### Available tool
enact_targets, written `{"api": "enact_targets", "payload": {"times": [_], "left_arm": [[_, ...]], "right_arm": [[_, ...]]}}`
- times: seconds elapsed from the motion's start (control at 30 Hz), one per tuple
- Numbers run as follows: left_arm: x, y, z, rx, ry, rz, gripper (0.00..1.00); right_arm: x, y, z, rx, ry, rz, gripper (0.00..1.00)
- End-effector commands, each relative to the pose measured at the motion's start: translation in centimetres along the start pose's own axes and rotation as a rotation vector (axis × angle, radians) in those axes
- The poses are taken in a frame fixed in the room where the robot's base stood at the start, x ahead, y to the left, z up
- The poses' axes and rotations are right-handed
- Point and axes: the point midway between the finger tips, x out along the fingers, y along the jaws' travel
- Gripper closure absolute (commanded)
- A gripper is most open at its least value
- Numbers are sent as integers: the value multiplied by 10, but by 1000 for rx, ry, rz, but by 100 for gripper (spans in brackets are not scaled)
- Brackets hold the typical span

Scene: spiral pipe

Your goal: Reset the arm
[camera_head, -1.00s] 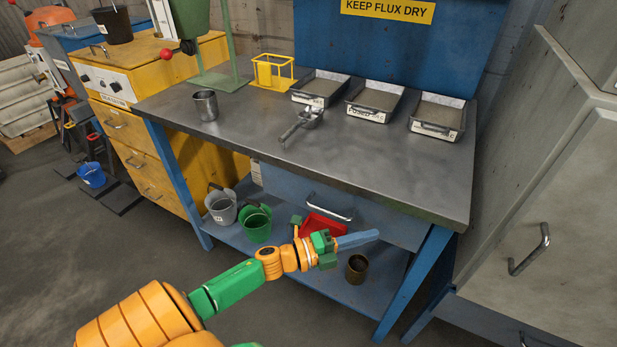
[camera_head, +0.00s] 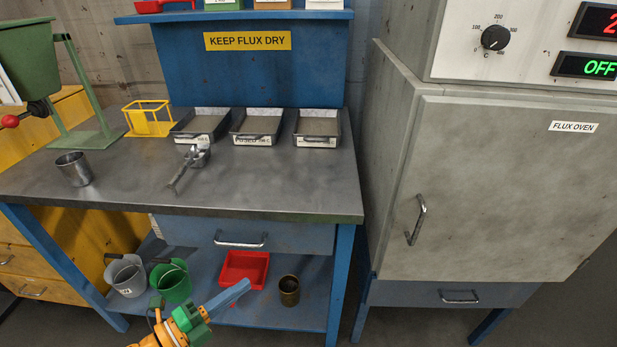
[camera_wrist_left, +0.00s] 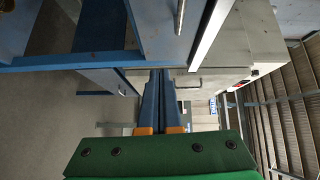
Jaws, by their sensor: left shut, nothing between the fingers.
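My left gripper (camera_head: 232,295) shows at the bottom of the head view, its blue fingers together and pointing up and right. It is in front of the workbench's lower shelf (camera_head: 215,315) and holds nothing. In the left wrist view its two blue fingers (camera_wrist_left: 160,80) lie side by side, shut and empty, with the bench and a grey cabinet beyond. My right gripper is in no view.
The steel workbench (camera_head: 260,196) carries a metal cup (camera_head: 74,168), a scoop (camera_head: 188,166) and several trays. Grey and green buckets (camera_head: 172,283), a red tray (camera_head: 244,268) and a brown cup (camera_head: 289,290) sit on the shelf. The flux oven (camera_head: 490,190) stands at right.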

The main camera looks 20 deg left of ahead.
Motion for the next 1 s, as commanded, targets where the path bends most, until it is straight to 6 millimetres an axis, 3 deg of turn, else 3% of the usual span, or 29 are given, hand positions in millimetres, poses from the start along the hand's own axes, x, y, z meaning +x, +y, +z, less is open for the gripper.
{"api": "enact_targets", "payload": {"times": [0.07,0.1,0.17,0.2,0.27,0.3,0.4,0.5,0.6,1.0], "left_arm": [[-10,23,21,-195,-170,80,100],[-22,52,30,-352,-303,150,100],[-49,105,28,-614,-520,273,100],[-70,140,15,-775,-656,359,100],[-102,184,-17,-981,-838,486,100],[-122,207,-42,-1090,-944,566,100],[-165,240,-104,-1280,-1157,741,100],[-194,252,-147,-1371,-1292,859,100],[-206,256,-166,-1404,-1354,912,100],[-208,258,-168,-1408,-1363,920,100]], "right_arm": [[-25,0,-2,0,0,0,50],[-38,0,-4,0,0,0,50],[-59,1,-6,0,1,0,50],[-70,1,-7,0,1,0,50],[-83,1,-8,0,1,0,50],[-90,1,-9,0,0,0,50],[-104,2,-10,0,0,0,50],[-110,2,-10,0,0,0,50],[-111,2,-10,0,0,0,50],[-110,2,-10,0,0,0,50]]}}
